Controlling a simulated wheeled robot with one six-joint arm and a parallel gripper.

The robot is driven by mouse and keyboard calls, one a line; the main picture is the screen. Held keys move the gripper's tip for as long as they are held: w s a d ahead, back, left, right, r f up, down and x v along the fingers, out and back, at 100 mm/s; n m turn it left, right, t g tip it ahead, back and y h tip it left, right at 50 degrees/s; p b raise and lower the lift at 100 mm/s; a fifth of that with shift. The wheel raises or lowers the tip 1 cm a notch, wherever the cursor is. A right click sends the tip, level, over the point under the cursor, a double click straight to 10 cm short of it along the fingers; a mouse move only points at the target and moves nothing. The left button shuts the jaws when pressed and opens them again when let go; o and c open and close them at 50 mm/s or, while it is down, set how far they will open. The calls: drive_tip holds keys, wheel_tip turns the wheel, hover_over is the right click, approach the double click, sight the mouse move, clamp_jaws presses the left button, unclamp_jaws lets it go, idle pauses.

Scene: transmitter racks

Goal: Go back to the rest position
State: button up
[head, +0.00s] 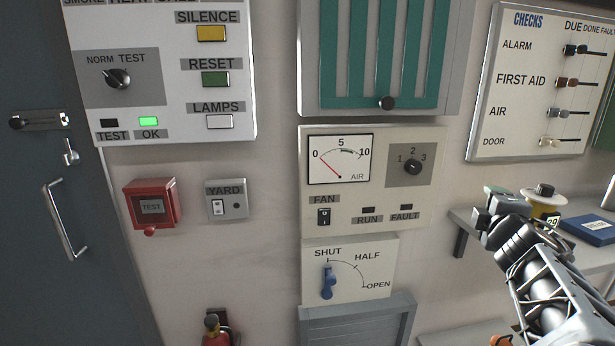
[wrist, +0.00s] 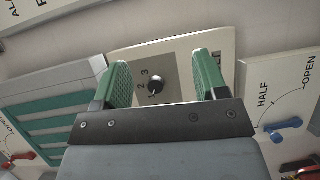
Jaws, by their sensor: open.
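My gripper (head: 492,205) is at the right in the head view, in front of the wall and near the shelf. In the wrist view its two green-padded fingers (wrist: 163,72) stand wide apart with nothing between them. The black rotary knob (wrist: 156,86) marked 1 2 3 shows beyond the gap, on the wall panel. In the head view this knob (head: 412,167) is on the fan panel (head: 375,215), well left of my gripper. No contact between my gripper and the panels shows.
A shelf (head: 462,217) at the right holds a yellow spool (head: 546,203) and a blue box (head: 590,229) close to my arm. The checks board (head: 485,110) is above. A blue lever (head: 327,282) points to SHUT.

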drive_tip(key=s+a+f+m+g+p, duration=0.45)
drive_tip(key=s+f+m+g, duration=0.3)
drive_tip(key=f+m, duration=0.4)
drive_tip(key=s+a+m+g+y+p, duration=0.1)
drive_tip(key=s+a+g+y+p, duration=0.1)
drive_tip(key=a, duration=0.6)
drive_tip(key=s+a+m+g+y+p, duration=0.1)
drive_tip(key=s+a+g+y+p, duration=0.2)
drive_tip(key=s+a+p, duration=0.3)
drive_tip(key=a+y, duration=0.1)
drive_tip(key=a, duration=0.2)
drive_tip(key=shift+a+r, duration=0.15)
drive_tip(key=shift+a, duration=0.05)
